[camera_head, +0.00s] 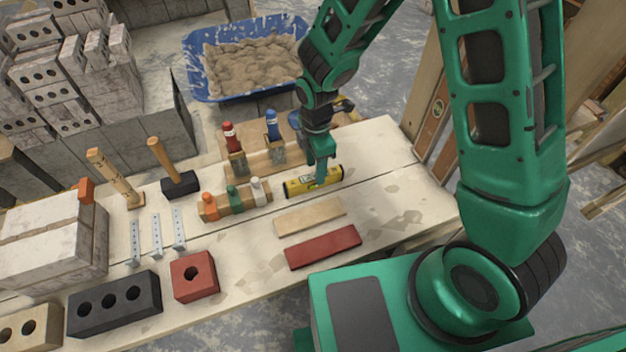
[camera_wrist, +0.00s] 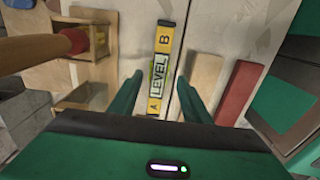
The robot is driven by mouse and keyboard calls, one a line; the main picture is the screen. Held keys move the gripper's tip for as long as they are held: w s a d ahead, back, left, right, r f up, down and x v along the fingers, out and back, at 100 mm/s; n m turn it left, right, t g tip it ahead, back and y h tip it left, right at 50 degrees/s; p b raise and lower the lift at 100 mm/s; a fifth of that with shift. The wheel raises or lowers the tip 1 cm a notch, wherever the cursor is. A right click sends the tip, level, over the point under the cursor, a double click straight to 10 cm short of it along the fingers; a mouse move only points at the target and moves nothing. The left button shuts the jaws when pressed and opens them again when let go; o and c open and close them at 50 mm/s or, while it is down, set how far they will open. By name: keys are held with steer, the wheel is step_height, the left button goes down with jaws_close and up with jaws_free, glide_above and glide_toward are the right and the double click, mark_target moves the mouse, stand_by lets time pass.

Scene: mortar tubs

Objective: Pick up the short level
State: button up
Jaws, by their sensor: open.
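The short level (camera_head: 301,187) is a small yellow bar with dark ends, lying flat on the bench. In the wrist view the level (camera_wrist: 162,62) shows the letters A and B and the word LEVEL, and it runs up the picture between the fingers. My gripper (camera_head: 322,175) is over the level, near its right half in the head view. In the wrist view my gripper (camera_wrist: 161,95) has its two green fingers apart, one on each side of the level, with nothing held. I cannot tell how far the fingertips are above the bench.
A tan block (camera_head: 310,216) and a red block (camera_head: 323,247) lie in front of the level. A rack (camera_head: 236,204) with coloured handles stands to its left. Red and blue-handled tools (camera_head: 272,150) stand behind. A blue tub (camera_head: 215,93) of mortar is farther back.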

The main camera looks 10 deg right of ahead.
mark_target(314, 176)
steer(key=shift+w+a+f, duration=0.1)
steer(key=shift+f, duration=1.15)
steer(key=shift+a+f, duration=0.1)
steer(key=shift+f, duration=1.15)
jaws_close()
